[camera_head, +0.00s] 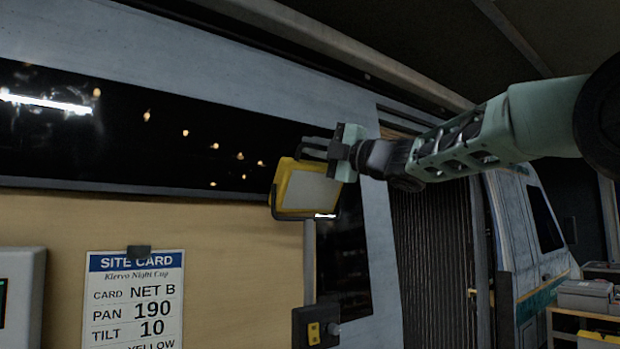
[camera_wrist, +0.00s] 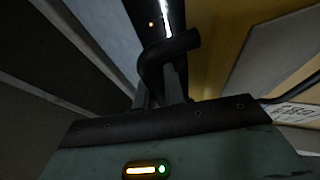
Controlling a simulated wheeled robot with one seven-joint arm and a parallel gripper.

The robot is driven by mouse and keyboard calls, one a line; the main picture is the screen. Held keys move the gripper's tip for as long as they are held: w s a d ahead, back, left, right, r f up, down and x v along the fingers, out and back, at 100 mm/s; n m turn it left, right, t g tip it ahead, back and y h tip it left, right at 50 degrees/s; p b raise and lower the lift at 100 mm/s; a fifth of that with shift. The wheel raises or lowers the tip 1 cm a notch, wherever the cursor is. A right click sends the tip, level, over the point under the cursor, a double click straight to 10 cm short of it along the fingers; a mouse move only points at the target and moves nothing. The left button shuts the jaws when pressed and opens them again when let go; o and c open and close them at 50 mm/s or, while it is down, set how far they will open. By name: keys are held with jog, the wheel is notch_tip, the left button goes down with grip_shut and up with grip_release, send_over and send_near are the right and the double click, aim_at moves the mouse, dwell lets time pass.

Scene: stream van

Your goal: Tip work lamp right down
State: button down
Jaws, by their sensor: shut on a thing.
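The work lamp (camera_head: 311,190) has a yellow housing, a pale panel and a dark bracket. The fingertips are partly hidden by the handle.
A site card (camera_head: 135,300) on the tan board reads NET B, PAN 190, TILT 10. A dark box with a yellow switch plate (camera_head: 316,330) sits below the lamp. A ribbed dark panel (camera_head: 433,260) stands to the right, with grey cases (camera_head: 585,294) beyond.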

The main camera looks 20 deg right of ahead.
jog(key=s+f+n+y+b, duration=0.1)
jog(key=y+b, duration=0.1)
jog(key=b, duration=0.5)
jog(key=s+d+f+n+t+y+b, duration=0.1)
jog(key=s+n+y+b, duration=0.1)
jog(key=b, duration=0.5)
jog(key=shift+s+f+n, duration=0.15)
jog(key=shift+f+n, duration=0.15)
jog(key=shift+f, duration=0.05)
jog(key=shift+s+d+b, duration=0.1)
jog(key=shift+s+b, duration=0.05)
jog(key=shift+b, duration=0.45)
jog(key=c, duration=1.8)
grip_release()
jog(key=shift+s+t, duration=0.1)
jog(key=shift+t, duration=0.2)
jog(key=shift+o, duration=0.2)
jog(key=shift+d+f, duration=0.1)
jog(key=shift+s+d+f, duration=0.15)
jog(key=shift+d+f, duration=0.05)
jog(key=b+v, duration=0.4)
jog(key=v, duration=1.2)
jog(key=shift+d+f, duration=0.2)
jog(key=shift+f, duration=0.1)
